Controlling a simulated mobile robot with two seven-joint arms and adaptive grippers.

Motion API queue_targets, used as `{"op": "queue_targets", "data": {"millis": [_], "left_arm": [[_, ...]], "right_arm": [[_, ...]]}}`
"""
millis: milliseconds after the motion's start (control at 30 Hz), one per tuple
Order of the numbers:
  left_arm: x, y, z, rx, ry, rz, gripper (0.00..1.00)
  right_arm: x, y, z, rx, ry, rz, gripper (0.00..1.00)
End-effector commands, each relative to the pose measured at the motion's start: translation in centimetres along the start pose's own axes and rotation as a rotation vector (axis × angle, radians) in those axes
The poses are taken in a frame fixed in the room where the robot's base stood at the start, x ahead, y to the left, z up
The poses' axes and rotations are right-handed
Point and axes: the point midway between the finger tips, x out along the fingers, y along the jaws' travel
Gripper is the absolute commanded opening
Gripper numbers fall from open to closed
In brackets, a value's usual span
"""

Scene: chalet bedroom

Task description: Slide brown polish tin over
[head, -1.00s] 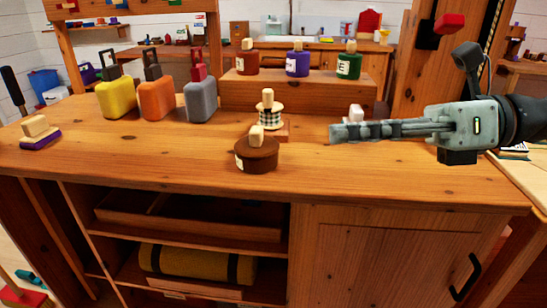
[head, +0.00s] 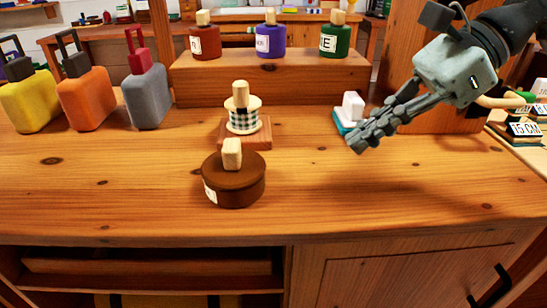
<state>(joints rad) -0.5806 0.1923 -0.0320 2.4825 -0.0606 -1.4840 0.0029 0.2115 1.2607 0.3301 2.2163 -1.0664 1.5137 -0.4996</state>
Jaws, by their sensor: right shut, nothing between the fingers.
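The brown polish tin (head: 236,186) is a round, dark brown tin with a pale wooden knob on its lid and a white label at its left. It stands upright near the front of the wooden worktop (head: 100,195). My right gripper (head: 357,148) comes in from the upper right, pointing down and left. It is shut and empty, above the worktop, to the right of the tin and clearly apart from it. My left gripper is not in view.
Just behind the tin, a checkered spool (head: 243,116) stands on a small wooden block. A teal-based block with a white knob (head: 352,108) sits beside my right gripper. Yellow, orange and grey canisters (head: 148,95) stand at left. Several labelled jars (head: 335,40) stand on the riser (head: 270,82).

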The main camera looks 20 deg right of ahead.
Motion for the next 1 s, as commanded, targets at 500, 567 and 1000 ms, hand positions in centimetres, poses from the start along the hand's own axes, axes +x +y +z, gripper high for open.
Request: {"op": "queue_targets", "data": {"millis": [500,567,1000], "left_arm": [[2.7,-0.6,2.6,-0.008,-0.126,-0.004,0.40],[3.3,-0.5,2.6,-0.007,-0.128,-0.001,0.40],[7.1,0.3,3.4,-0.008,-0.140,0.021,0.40]], "right_arm": [[8.9,0.1,0.3,-0.001,-0.005,0.005,0.00],[10.1,0.2,0.3,-0.003,-0.005,0.005,0.00],[12.6,0.0,2.9,0.000,0.000,0.000,0.00]]}}
